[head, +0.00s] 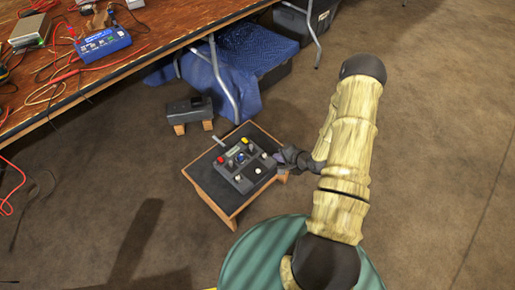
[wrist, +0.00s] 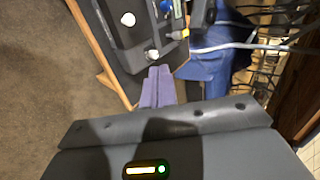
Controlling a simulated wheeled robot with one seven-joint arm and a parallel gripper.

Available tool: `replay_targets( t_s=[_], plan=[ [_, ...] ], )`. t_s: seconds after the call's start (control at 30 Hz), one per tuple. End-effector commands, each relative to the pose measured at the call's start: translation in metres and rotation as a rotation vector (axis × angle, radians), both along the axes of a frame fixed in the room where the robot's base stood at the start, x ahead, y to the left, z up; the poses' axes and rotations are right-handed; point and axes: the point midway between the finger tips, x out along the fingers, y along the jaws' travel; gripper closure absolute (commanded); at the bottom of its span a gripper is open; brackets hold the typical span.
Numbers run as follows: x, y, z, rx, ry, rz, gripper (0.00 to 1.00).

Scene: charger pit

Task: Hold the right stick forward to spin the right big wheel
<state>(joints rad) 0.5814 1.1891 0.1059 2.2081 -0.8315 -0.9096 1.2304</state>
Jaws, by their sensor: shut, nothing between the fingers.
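A dark grey control box (head: 226,172) with several coloured buttons and two white knobs lies on a small low table. The right white knob (head: 256,170) is the one nearer my gripper (head: 279,157); I take it for the right stick's top. In the wrist view a white knob (wrist: 151,55) stands just past the tips of my gripper's purple fingers (wrist: 158,72). The fingers are together and empty, at the box's right edge. I cannot tell whether they touch the stick. No big wheel can be made out.
The low table (head: 222,203) has a dark top and wooden edges. A small dark box (head: 188,109) on wooden feet stands behind it. A blue cloth (head: 205,72) and a large workbench (head: 100,62) with cables lie beyond. Carpet (head: 430,130) at the right is clear.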

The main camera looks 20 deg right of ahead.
Motion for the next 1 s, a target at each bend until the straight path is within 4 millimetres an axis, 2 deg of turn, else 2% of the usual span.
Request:
replay_targets(
  t_s=[0.17,0.37,0.83,1.0],
  plan=[
    [0.001,0.001,-0.002,-0.002,0.0,0.001,1.0],
    [0.014,0.009,-0.017,-0.004,0.0,0.005,1.0],
    [0.066,0.039,-0.073,-0.003,-0.001,0.005,1.0],
    [0.089,0.052,-0.069,-0.004,-0.002,0.004,1.0]
  ],
)
